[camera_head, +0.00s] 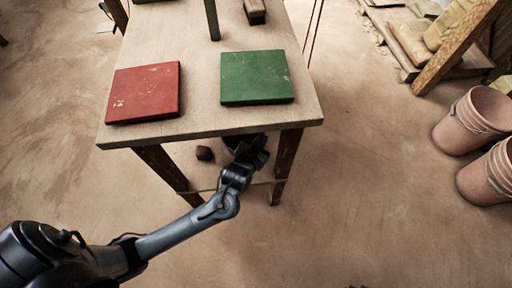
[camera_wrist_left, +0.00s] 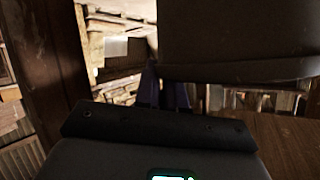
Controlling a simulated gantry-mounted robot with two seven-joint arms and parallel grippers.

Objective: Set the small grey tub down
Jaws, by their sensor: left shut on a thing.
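My left gripper (camera_head: 250,150) is at the front edge of the wooden table, below the tabletop's level and near the right front leg. It is shut on a dark thing that I take to be the small grey tub (camera_wrist_left: 240,45), which fills the upper right of the left wrist view. In the head view the table's front edge and my gripper hide most of the tub. The contact of the fingers with it is too dark to make out. My right gripper is not in view.
The wooden table (camera_head: 200,75) carries a red square tile (camera_head: 144,93) at left and a green one (camera_head: 256,78) at right. A small dark block (camera_head: 204,153) is under the table. Terracotta buckets (camera_head: 474,120) stand at right. The floor at front right is clear.

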